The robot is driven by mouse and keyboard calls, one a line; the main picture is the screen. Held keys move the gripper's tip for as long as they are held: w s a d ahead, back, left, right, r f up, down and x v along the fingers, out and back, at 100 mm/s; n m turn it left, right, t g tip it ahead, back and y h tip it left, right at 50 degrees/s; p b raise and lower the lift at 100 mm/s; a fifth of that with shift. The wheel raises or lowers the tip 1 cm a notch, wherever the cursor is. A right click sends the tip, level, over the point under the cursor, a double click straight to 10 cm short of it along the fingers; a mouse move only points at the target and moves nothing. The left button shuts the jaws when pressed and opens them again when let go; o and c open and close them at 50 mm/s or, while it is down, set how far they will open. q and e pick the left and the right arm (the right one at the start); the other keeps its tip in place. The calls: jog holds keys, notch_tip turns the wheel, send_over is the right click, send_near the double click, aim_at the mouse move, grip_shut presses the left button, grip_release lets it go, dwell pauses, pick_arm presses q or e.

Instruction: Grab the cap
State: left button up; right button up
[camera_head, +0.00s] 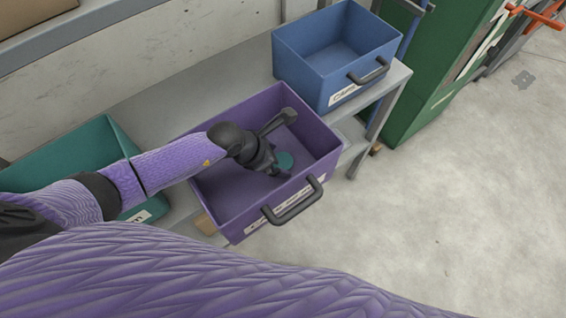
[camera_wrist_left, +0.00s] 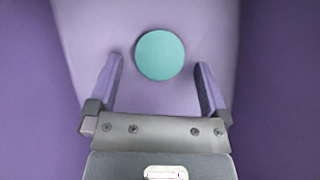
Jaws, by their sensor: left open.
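The cap is a flat, round teal disc (camera_head: 284,160) on the floor of the purple bin (camera_head: 229,211). In the left wrist view the cap (camera_wrist_left: 160,55) shows whole, just beyond the fingertips and between their lines. My left gripper (camera_head: 277,171) reaches down into the purple bin, close to the cap. In the left wrist view its two fingers (camera_wrist_left: 160,70) stand wide apart with nothing between them. Whether the fingertips are level with the cap is hard to tell. My right gripper is in neither view.
A blue bin (camera_head: 297,68) with a label and dark handle stands behind and to the right. A teal bin (camera_head: 66,157) is at the left. The bins sit on a grey shelf (camera_head: 160,115) against a wall. The purple bin's walls surround my gripper. Open floor lies at the right.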

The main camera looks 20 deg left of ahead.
pick_arm(q)
jog(key=shift+x, duration=0.75)
jog(key=shift+r, duration=0.1)
jog(key=c, duration=1.2)
jog(key=shift+o, duration=0.2)
jog(key=shift+r, duration=0.1)
